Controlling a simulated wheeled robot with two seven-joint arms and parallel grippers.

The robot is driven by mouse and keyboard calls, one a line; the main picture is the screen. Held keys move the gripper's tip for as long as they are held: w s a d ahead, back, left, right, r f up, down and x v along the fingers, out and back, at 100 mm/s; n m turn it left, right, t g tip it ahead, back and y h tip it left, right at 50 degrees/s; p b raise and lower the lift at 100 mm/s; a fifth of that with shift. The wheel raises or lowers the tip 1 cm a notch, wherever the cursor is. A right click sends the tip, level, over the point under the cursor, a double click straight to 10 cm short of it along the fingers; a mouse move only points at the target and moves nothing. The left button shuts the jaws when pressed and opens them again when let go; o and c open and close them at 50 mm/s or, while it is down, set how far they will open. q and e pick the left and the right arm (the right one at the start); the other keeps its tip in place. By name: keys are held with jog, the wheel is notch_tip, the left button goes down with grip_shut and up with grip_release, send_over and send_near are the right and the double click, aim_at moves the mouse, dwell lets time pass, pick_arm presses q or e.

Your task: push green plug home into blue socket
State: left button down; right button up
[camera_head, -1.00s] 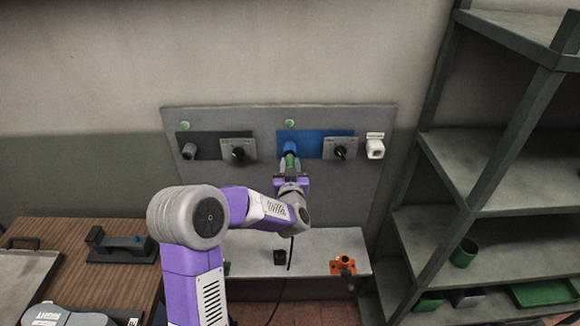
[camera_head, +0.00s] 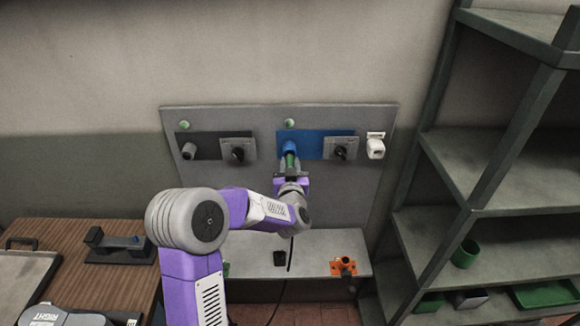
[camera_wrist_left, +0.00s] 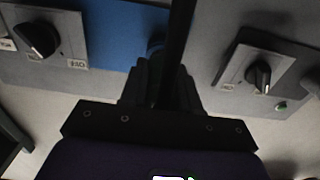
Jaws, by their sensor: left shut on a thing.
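The blue socket (camera_head: 290,147) sticks out from the blue plate (camera_head: 318,143) on the upright grey board. The green plug (camera_head: 289,161) is in line with it, its front end at the socket's mouth; I cannot tell how deep it sits. My left gripper (camera_head: 290,173) is shut on the plug from the near side. In the left wrist view the fingers (camera_wrist_left: 160,88) are dark, and a black cable runs up between them and hides most of the plug and socket.
A black knob (camera_head: 341,153) sits right of the socket, with a white fitting (camera_head: 376,147) beyond. A dark plate with a grey socket (camera_head: 189,151) and another knob (camera_head: 238,154) is to the left. An orange part (camera_head: 343,266) lies on the ledge below. Shelves (camera_head: 480,186) stand at right.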

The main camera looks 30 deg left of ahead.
pick_arm(q)
jog(key=shift+b, duration=0.3)
jog(key=shift+w+a, duration=0.35)
jog(key=shift+w, duration=0.2)
dwell(0.6)
jog(key=c, duration=0.7)
grip_release()
jog(key=shift+c, duration=0.2)
